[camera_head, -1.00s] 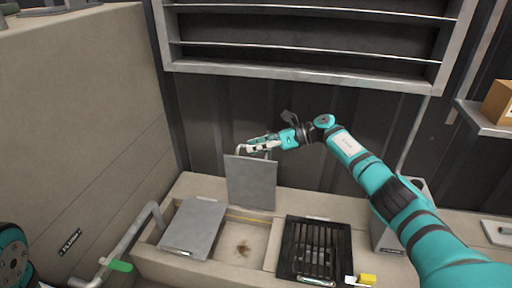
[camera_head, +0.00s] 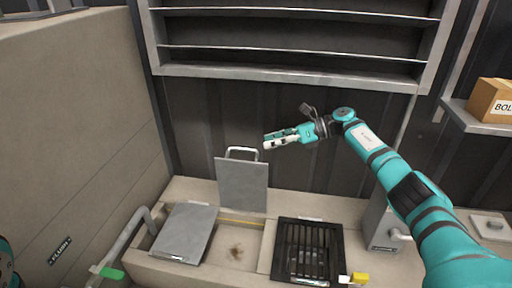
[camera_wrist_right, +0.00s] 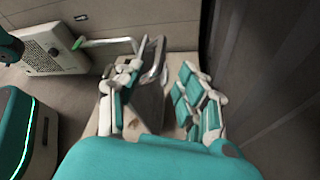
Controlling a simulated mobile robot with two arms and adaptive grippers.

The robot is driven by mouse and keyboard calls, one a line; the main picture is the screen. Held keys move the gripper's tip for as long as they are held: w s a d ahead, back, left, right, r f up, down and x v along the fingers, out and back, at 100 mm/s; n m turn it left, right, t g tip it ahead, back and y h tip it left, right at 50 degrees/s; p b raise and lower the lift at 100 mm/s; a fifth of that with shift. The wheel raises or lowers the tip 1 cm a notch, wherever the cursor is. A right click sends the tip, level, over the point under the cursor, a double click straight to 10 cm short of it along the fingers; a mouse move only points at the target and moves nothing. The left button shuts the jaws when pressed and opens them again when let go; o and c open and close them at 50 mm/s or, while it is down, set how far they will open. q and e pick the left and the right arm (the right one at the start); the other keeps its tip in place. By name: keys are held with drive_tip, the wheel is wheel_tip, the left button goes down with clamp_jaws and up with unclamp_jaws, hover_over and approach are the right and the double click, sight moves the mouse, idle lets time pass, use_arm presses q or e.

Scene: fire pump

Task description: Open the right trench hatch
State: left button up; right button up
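The right trench hatch (camera_head: 242,186) is a grey panel that stands upright at the back edge of the trench. Its metal loop handle (camera_head: 242,151) is at the top. The opening in front of it shows a brown-stained floor (camera_head: 236,250). My right gripper (camera_head: 267,142) is to the right of the handle and slightly above it, apart from it and empty. In the right wrist view the fingers (camera_wrist_right: 160,100) are spread, with the hatch's edge and handle (camera_wrist_right: 156,62) seen between and beyond them. My left gripper is not in view.
A black grate (camera_head: 309,250) is to the right of the opening. A pipe with a green handle (camera_head: 112,273) is at the left. Shelves (camera_head: 290,77) hang on the back wall, and a box (camera_head: 492,101) sits at the right.

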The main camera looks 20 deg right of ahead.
drive_tip(key=shift+v, duration=1.8)
